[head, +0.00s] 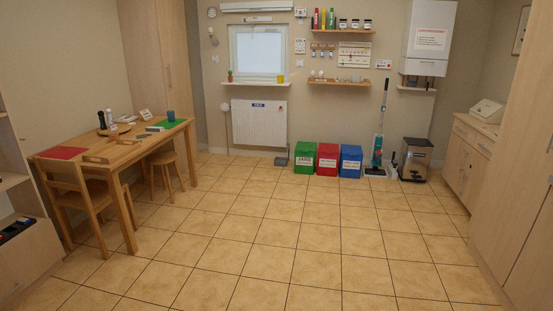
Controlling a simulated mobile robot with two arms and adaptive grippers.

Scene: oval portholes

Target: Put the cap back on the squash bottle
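I cannot make out a squash bottle or a loose cap for certain. A dark slim upright item (101,120) and a paler one beside it (109,117) stand on the wooden table (128,150) at the left; they are too small to identify. Tall narrow red, yellow and green items (323,19) stand on the upper wall shelf (341,31), also too small to identify. Neither of my grippers is in the head view.
Green, red and blue bins (327,160), a mop (380,125) and a metal bin (415,160) line the back wall. Cabinets (470,160) stand right. The tiled floor (290,235) is clear.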

